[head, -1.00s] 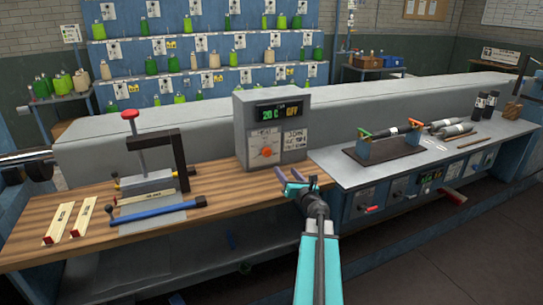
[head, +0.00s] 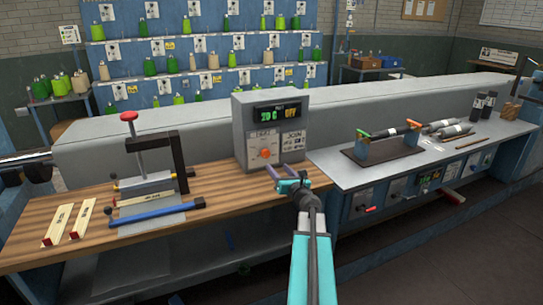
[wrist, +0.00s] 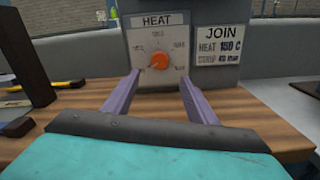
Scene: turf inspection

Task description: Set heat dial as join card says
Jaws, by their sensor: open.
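The grey heat control box (head: 272,125) stands on the wooden bench and its display (head: 277,112) reads about 20 C and OFF. Its orange heat dial (head: 265,153) also shows in the wrist view (wrist: 159,61), on a white plate (wrist: 157,47) marked HEAT; the small scale marks are too blurred to read. The join card (wrist: 218,46) beside it reads JOIN, HEAT 150 C, with a blurred strip line below. My gripper (head: 288,172) is open and empty, in front of the box and apart from the dial. In the wrist view its two purple fingers (wrist: 156,95) sit either side of and below the dial.
A clamp press with a red knob (head: 129,116) and a blue bar (head: 152,214) stand on the bench at left. A black holder (head: 383,149) with a dark cylinder is at right. The wood right before the box is clear.

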